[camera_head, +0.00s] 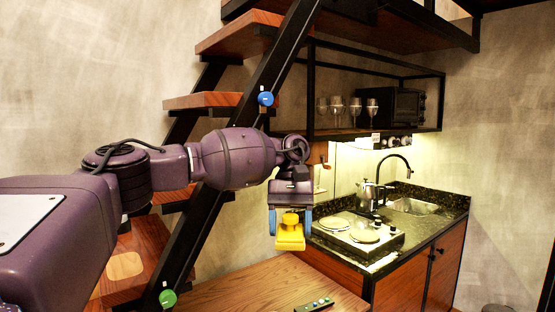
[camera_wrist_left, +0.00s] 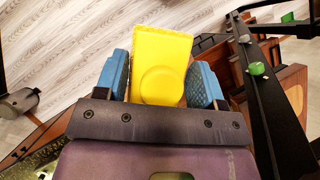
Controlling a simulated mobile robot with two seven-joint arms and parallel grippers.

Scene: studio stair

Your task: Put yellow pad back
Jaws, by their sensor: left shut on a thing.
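The yellow pad (camera_head: 290,238) is held in my left gripper (camera_head: 290,222), whose two blue fingers press on its sides. It hangs in the air to the left of the kitchen counter, above and beyond the wooden table as I look. In the left wrist view the pad (camera_wrist_left: 160,65) sits between the blue fingers (camera_wrist_left: 158,80), with a round raised area on its face. Part of the pad is hidden by the gripper body. My right gripper is in neither view.
The black stair beam (camera_head: 222,170) carries a blue knob (camera_head: 265,98) and a green knob (camera_head: 167,298). The counter holds a hob (camera_head: 350,236), a kettle (camera_head: 367,195) and a sink (camera_head: 415,206).

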